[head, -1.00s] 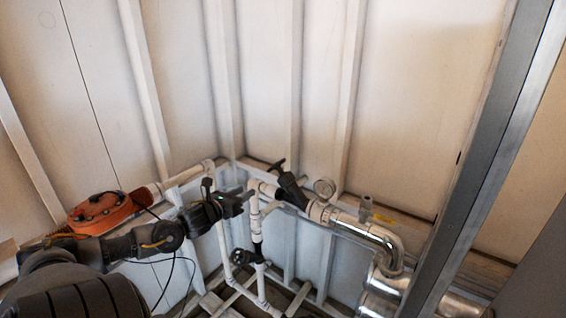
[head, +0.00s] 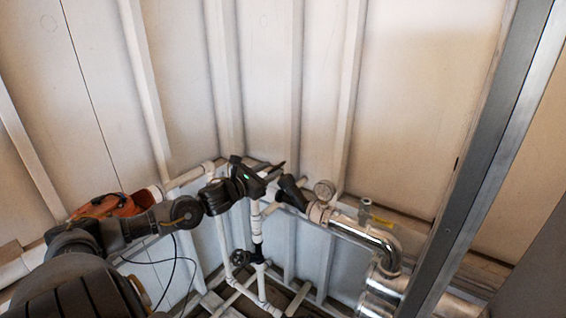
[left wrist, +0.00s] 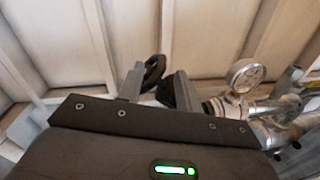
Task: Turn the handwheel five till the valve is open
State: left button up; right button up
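A black handwheel (left wrist: 153,70) shows in the left wrist view between and just beyond the fingertips of my left gripper (left wrist: 158,85). The fingers stand apart, and I cannot tell whether they touch the wheel. In the head view my left gripper (head: 258,170) is at the upper pipe corner and hides this wheel. The black valve body (head: 292,192) sits just right of the gripper. A second black handwheel (head: 241,257) is lower on the vertical pipe. No number shows on either wheel. My right gripper is in neither view.
A round gauge (head: 324,190) stands on the pipe right of the valve, beside a shiny bent pipe (head: 375,236). An orange-red device (head: 112,205) is behind my left arm. A grey metal post (head: 480,170) crosses the right side. White panel walls close the back.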

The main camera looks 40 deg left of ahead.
aim_at(278, 166)
pick_arm(q)
jog(key=w+p, duration=0.1)
jog(key=w, duration=0.1)
jog(key=w+p, duration=0.1)
jog(key=w, duration=0.2)
jog(key=shift+w+d+r, duration=0.1)
jog(key=shift+w+r, duration=0.1)
jog(key=shift+w+f+p, duration=0.2)
jog(key=shift+w+p, duration=0.1)
jog(key=shift+w, duration=0.3)
jog(key=c, duration=0.7)
